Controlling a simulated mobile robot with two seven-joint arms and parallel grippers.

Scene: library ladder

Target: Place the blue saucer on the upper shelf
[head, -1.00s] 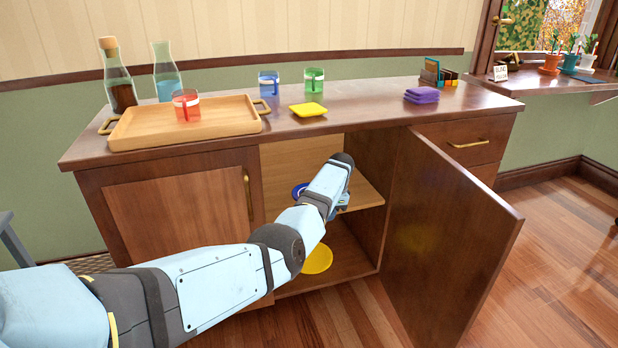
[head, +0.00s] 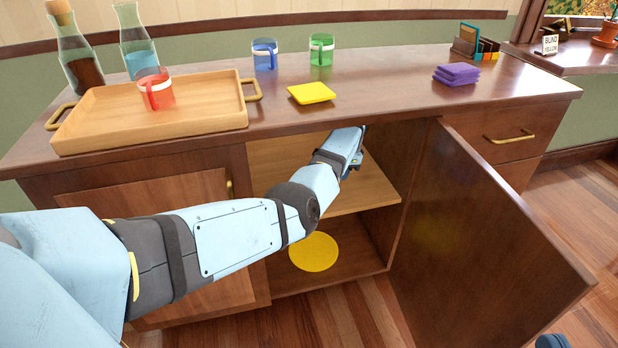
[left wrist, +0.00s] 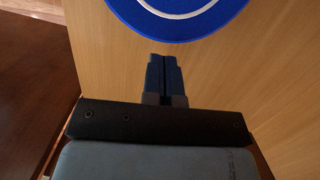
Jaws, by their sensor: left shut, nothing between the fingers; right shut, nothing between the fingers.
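The blue saucer (left wrist: 190,22) with its white ring lies on the light wood upper shelf (left wrist: 255,75), cut off by the top edge of the left wrist view. My left gripper (left wrist: 166,72) is shut and empty, its fingertips a little short of the saucer's rim. In the head view my left arm reaches into the open cabinet above the upper shelf (head: 372,190); its gripper is mostly hidden there, and the saucer does not show. My right gripper (head: 552,341) shows only as a small part at the bottom right edge, shut and away from the cabinet.
A yellow plate (head: 314,252) lies on the cabinet floor. The open door (head: 470,230) stands out at the right. On the counter (head: 390,95) are a tray (head: 200,115) with a red mug, a blue mug, a green mug, a yellow square and purple cloths.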

